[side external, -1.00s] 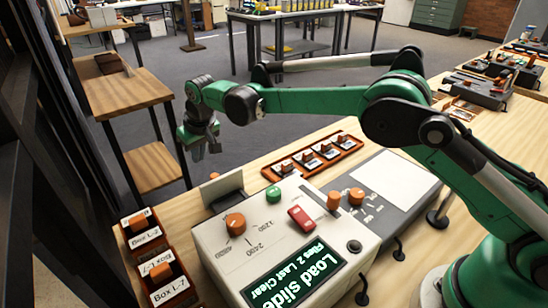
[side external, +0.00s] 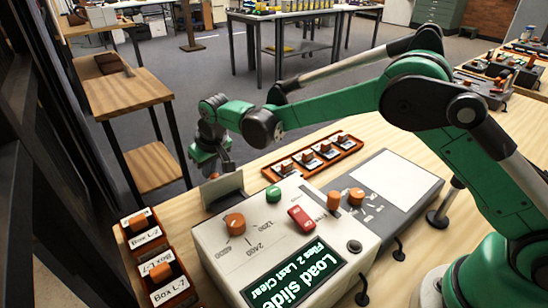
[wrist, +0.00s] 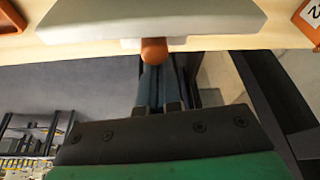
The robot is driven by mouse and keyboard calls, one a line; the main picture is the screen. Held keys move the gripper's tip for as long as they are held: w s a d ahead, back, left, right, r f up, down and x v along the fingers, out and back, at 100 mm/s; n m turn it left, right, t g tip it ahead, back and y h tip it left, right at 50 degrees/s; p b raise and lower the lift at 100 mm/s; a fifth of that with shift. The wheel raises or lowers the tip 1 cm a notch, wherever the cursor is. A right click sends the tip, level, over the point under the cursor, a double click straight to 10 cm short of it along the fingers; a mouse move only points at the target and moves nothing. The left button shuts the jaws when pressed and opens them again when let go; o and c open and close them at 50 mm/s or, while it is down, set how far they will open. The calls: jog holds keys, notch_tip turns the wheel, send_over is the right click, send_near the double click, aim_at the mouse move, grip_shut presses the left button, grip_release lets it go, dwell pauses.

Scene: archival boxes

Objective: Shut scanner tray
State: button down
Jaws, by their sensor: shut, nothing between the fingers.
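The scanner (side external: 290,240) is a white box with knobs and a lit screen reading "Load slide". Its grey tray (side external: 222,190) sticks out from the scanner's far side, over the table's far edge. The tray also fills the top of the wrist view (wrist: 150,18), with an orange knob (wrist: 154,50) on its outer end. My gripper (side external: 226,167) is just beyond the tray's outer end, pointing down. In the wrist view its two dark fingers (wrist: 157,72) are together and empty, right by the knob. I cannot tell if they touch it.
An orange rack (side external: 318,153) of labelled slides lies right of the tray. Red-orange boxes labelled "Box L-7" (side external: 168,285) stand at the left. A grey unit with a white pad (side external: 388,180) adjoins the scanner. Open floor lies beyond the table.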

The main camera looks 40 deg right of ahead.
aim_at(219, 182)
jog(key=s, duration=1)
jog(key=shift+w, duration=0.1)
jog(key=w, duration=0.4)
jog(key=shift+a+r, duration=0.3)
jog(key=shift+r, duration=0.1)
jog(key=v, duration=0.9)
jog(key=shift+m+t, duration=0.5)
jog(key=shift+t, duration=0.4)
jog(key=s+d+r, duration=0.1)
jog(key=s+d, duration=0.1)
jog(key=d, duration=0.1)
jog(key=s+d+r, duration=0.1)
jog(key=s+d, duration=0.1)
jog(key=s+d+r, duration=0.1)
jog(key=s+d, duration=0.1)
jog(key=d, duration=0.1)
jog(key=shift+s+d+r, duration=0.35)
jog(key=s+d+f+t, duration=0.1)
jog(key=s+d+f, duration=0.1)
jog(key=s+d, duration=0.3)
jog(key=shift+s+m+t+h, duration=0.3)
jog(key=shift+s+m, duration=0.1)
jog(key=shift+s, duration=0.4)
